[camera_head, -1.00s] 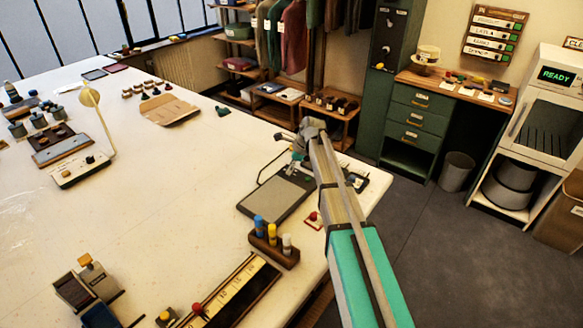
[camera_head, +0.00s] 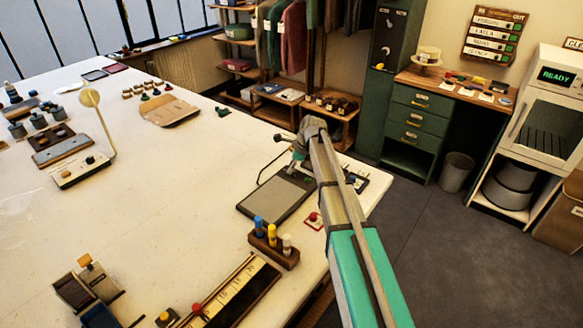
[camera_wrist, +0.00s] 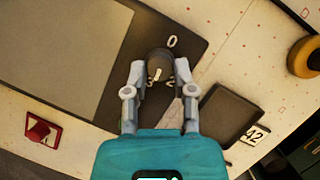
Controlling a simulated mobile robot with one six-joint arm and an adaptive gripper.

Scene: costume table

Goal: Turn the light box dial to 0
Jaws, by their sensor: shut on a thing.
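The light box (camera_head: 272,200) is a flat dark-edged box with a grey panel, near the right edge of the table. Its pale panel (camera_wrist: 60,45) fills the upper left of the wrist view. The dark round dial (camera_wrist: 160,60) sits at the box's corner with a white mark on its top. A white 0 (camera_wrist: 172,42) is printed just above the dial; other figures beside it are partly hidden by the fingers. My gripper (camera_wrist: 158,74) is shut on the dial, one grey finger on each side. In the head view my gripper (camera_head: 298,164) is over the box's far corner and hides the dial.
A red button (camera_head: 314,218) and a wooden block with coloured pegs (camera_head: 275,247) stand near the box. A dark block (camera_wrist: 228,112) and a tag reading 42 (camera_wrist: 254,134) lie right of my fingers. The table's middle is mostly clear.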

